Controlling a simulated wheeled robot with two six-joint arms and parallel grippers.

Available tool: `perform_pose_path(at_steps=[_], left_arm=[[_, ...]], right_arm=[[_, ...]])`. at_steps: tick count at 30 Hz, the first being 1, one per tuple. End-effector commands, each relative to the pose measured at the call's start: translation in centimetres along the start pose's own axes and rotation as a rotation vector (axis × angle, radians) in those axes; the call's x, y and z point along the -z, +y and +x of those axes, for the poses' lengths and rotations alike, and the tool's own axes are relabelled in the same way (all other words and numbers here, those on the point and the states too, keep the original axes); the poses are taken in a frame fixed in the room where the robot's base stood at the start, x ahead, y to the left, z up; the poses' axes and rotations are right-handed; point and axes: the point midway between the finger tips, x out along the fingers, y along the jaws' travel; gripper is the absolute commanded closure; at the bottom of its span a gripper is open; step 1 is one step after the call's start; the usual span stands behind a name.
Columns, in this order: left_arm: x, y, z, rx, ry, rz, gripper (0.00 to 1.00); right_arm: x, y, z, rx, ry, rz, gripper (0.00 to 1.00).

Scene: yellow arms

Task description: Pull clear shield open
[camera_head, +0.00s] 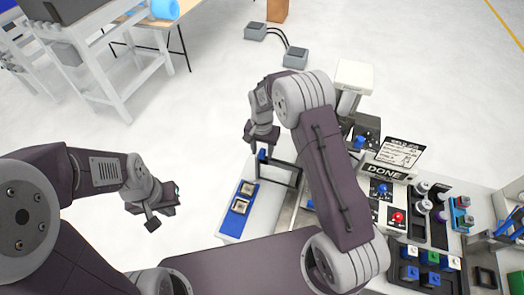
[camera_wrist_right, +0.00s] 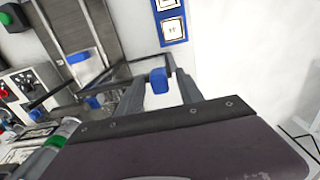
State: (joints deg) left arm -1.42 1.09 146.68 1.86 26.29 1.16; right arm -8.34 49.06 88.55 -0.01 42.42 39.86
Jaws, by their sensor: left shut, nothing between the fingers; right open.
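The clear shield shows as a dark frame (camera_head: 285,172) with see-through panes over the bench unit; it also shows in the right wrist view (camera_wrist_right: 60,88). A blue handle (camera_head: 262,155) sits at its near-left corner. My right gripper (camera_head: 261,143) is open just above this handle. In the right wrist view the blue handle (camera_wrist_right: 158,80) appears between the two grey fingers (camera_wrist_right: 160,90); I cannot tell whether they touch it. My left gripper (camera_head: 165,215) is shut and empty, off to the left over the floor. My right arm hides part of the shield and the unit.
A white block with a blue tray (camera_head: 238,210) holding two square parts stands left of the shield. A DONE sign (camera_head: 385,172), control buttons (camera_head: 398,217) and bins of coloured parts (camera_head: 430,258) are on the right. Open floor lies left and behind; a grey table (camera_head: 110,75) stands at far left.

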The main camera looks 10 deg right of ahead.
Motion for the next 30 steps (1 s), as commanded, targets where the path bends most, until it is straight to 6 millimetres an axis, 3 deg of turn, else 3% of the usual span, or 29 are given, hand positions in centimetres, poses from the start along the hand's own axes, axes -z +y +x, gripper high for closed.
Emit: perform_pose_path(at_steps=[6,13,30], left_arm=[[-0.2,0.0,2.3,0.0,0.0,0.0,1.0],[-0.3,-0.1,3.1,0.0,0.0,0.0,1.0],[-0.3,-0.1,3.4,0.0,0.0,0.0,1.0]], right_arm=[[0.1,-0.1,-4.0,0.006,0.008,0.0,0.56],[0.1,-0.1,-8.0,0.003,0.005,0.0,0.56],[0.1,0.0,-8.3,0.001,0.002,0.002,0.56]])
